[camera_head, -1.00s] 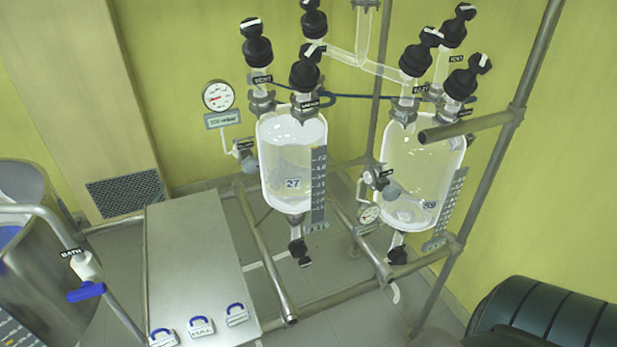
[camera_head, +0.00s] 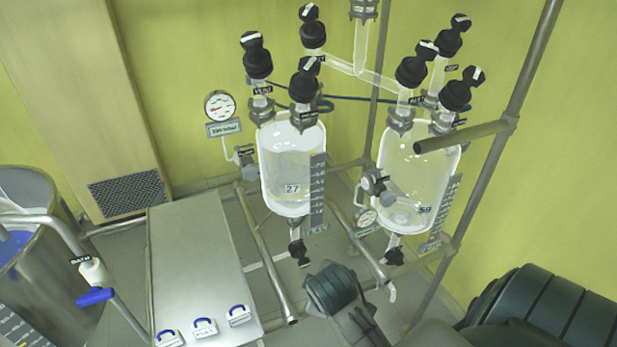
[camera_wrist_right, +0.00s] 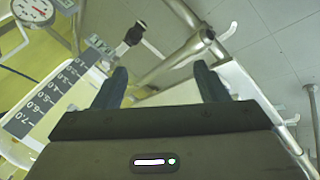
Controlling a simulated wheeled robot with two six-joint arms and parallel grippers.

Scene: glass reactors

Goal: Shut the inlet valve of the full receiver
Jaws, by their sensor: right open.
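The left receiver (camera_head: 285,180), tagged 27, is a clear glass vessel with liquid reaching high up its wall. The right receiver (camera_head: 415,165), tagged 59, shows liquid only low down. Black-knobbed valves with white marks top both. On the left receiver, a back valve (camera_head: 312,30) joins the glass branch pipe; a left valve (camera_head: 257,58) and a front valve (camera_head: 305,82) stand beside it. Their small labels are hard to read. My right gripper (camera_wrist_right: 160,70) is open and empty in the right wrist view, below the valve knobs and apart from them. My left gripper is not in view.
A glass branch pipe (camera_head: 360,70) links the receivers. Valves (camera_head: 415,68) crowd the right receiver's top. A metal rail (camera_head: 462,137) juts out before it. A gauge (camera_head: 219,106) is at left. A steel bench (camera_head: 195,260) and bath (camera_head: 35,250) stand lower left.

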